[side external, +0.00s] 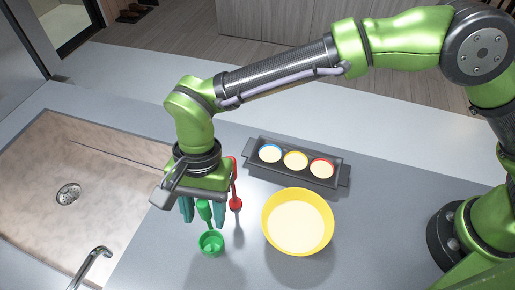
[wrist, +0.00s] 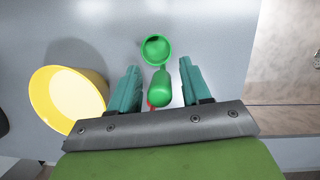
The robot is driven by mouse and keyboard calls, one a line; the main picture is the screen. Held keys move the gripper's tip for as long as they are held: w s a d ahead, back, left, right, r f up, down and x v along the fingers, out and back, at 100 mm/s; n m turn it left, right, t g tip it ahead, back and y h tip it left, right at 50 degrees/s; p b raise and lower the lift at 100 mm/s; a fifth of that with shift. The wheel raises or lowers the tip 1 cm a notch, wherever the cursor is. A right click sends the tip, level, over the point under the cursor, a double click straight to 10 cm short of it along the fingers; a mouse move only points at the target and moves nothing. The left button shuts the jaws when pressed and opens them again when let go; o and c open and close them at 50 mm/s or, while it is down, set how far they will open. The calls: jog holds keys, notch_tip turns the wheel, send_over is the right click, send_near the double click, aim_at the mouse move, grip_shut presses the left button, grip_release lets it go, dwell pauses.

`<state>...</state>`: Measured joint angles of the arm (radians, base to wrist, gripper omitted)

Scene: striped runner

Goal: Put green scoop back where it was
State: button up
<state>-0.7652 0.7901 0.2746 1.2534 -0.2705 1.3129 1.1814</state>
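The green scoop (side external: 211,244) is in front of my gripper (side external: 203,217) in the side view, its round cup towards the camera and its thick handle between the fingers. In the wrist view the green scoop (wrist: 156,50) has its cup just beyond the fingertips. Its handle runs back between the two teal fingers of my gripper (wrist: 160,72), with a gap on each side. My gripper is open and pointing down. I cannot tell whether the scoop rests on the counter.
A red scoop (side external: 236,192) is just right of my gripper, partly hidden in the wrist view. A yellow bowl (side external: 329,226) with pale contents stands further right. Behind is a dark tray (side external: 342,178) with blue-, yellow- and red-rimmed cups. A sink (side external: 100,200) and faucet (side external: 92,262) are left.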

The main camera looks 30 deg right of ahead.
jog(key=shift+r, duration=0.1)
jog(key=v, duration=1.2)
jog(key=w+d+r+n+t+y, duration=0.1)
jog(key=w+d+r, duration=0.15)
jog(key=d, duration=0.35)
jog(key=w+d+r+t, duration=0.1)
jog(key=d+r+t, duration=0.1)
jog(key=d+r, duration=0.3)
jog(key=s+d+r+n+t, duration=0.1)
jog(key=s+d+t, duration=0.1)
jog(key=d, duration=0.8)
jog(key=s+d+t, duration=0.1)
jog(key=d+t, duration=0.1)
jog(key=d, duration=0.8)
jog(key=s+d+f+n+t, duration=0.1)
jog(key=s+d+f, duration=0.3)
jog(key=d, duration=0.5)
jog(key=s+t, duration=0.1)
jog(key=s, duration=0.1)
jog(key=shift+s+d+t+h, duration=0.15)
jog(key=shift+s+t+h, duration=0.2)
jog(key=shift+t+h, duration=0.05)
